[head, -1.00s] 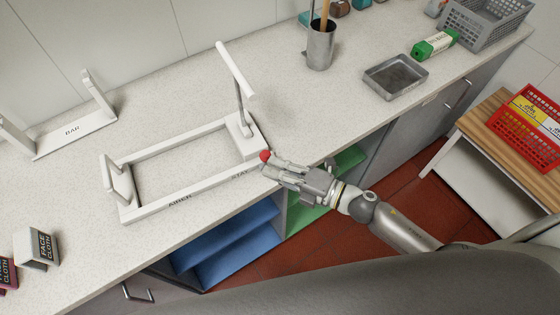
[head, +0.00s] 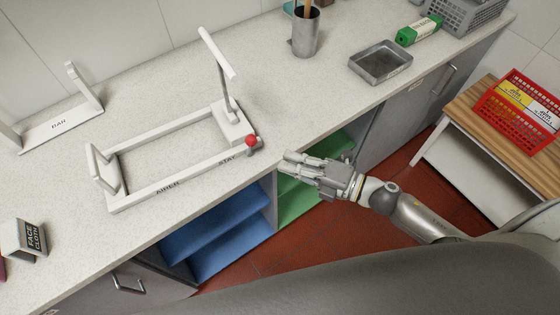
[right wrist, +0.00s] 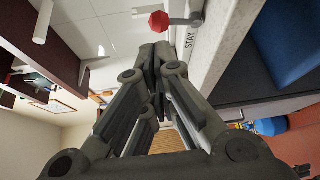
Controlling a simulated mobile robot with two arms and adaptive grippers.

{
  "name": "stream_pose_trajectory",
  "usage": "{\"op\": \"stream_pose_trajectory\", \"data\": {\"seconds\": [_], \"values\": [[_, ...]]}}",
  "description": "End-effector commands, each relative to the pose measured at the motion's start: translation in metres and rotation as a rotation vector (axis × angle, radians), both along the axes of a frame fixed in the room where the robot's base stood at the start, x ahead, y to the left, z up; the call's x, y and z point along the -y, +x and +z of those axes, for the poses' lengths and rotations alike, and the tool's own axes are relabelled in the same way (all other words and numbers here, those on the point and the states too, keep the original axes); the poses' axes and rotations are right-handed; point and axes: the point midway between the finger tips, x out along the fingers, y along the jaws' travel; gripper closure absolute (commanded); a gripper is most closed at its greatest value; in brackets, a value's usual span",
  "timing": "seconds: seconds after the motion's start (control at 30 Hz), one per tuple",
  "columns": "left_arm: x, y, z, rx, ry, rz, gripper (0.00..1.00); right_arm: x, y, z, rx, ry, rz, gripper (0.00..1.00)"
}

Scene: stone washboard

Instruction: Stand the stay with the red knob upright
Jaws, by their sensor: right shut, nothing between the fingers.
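The white airer frame (head: 170,192) lies on the counter, marked AIRER and STAY. A thin post (head: 222,85) with a white crossbar (head: 215,52) rises steeply from the block at its right end. The red knob (head: 251,140) sits on a short grey piece at the near right corner, beside the STAY mark. It also shows in the right wrist view (right wrist: 158,21), beyond my fingertips. My right gripper (head: 287,160) is shut and empty, right of the knob and apart from it, at the counter's front edge. My left gripper is not in view.
A white BAR bracket (head: 55,130) stands at the back left, a face cloth box (head: 25,238) at the front left. Open shelves (head: 220,240) lie below the counter.

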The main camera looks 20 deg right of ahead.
Motion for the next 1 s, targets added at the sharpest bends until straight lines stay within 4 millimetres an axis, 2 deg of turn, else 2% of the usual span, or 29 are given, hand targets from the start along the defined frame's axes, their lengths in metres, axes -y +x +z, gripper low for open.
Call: {"op": "stream_pose_trajectory", "data": {"seconds": [0.2, 0.27, 0.6, 1.0], "values": [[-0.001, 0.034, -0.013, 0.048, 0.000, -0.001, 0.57, 0.024, -0.023, 0.000, -0.003, -0.002, 0.003, 1.00], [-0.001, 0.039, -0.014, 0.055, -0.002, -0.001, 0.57, 0.030, -0.027, 0.001, -0.003, -0.002, 0.001, 1.00], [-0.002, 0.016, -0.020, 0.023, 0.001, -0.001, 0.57, 0.043, -0.039, 0.005, -0.001, -0.001, 0.002, 1.00], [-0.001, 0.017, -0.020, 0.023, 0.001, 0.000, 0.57, 0.043, -0.039, 0.006, 0.000, 0.000, 0.002, 1.00]]}}
